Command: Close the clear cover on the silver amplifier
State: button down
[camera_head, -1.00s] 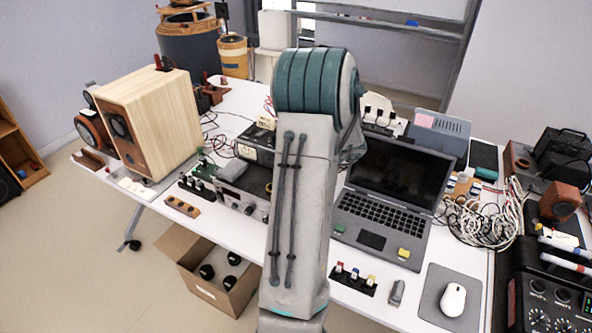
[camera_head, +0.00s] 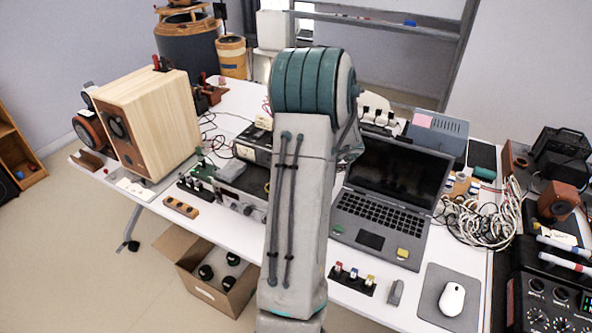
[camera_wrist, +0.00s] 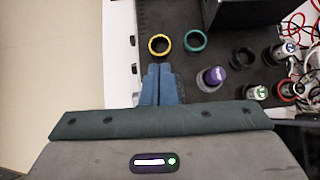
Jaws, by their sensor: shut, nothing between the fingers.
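The silver amplifier (camera_head: 240,195) is a low unit with front knobs on the white table, left of my arm in the head view. My arm hides its right side. I cannot make out the clear cover or its position. My gripper (camera_wrist: 159,68) shows in the wrist view as two blue fingers, shut together and empty. Its tips are just below a yellow ring (camera_wrist: 159,45) on a dark surface. A teal ring (camera_wrist: 195,40) and a purple-topped knob (camera_wrist: 213,76) are to the right. In the head view my arm hides the gripper.
A wooden speaker (camera_head: 160,110) stands left of the amplifier. An open laptop (camera_head: 385,215) is close on the right of my arm. Tangled cables (camera_head: 487,222) and a mouse (camera_head: 451,299) are further right. A cardboard box (camera_head: 228,292) sits below the table's front edge.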

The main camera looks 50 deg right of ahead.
jog(key=shift+r, duration=0.2)
jog(key=shift+r+p, duration=0.65)
jog(key=shift+r, duration=0.1)
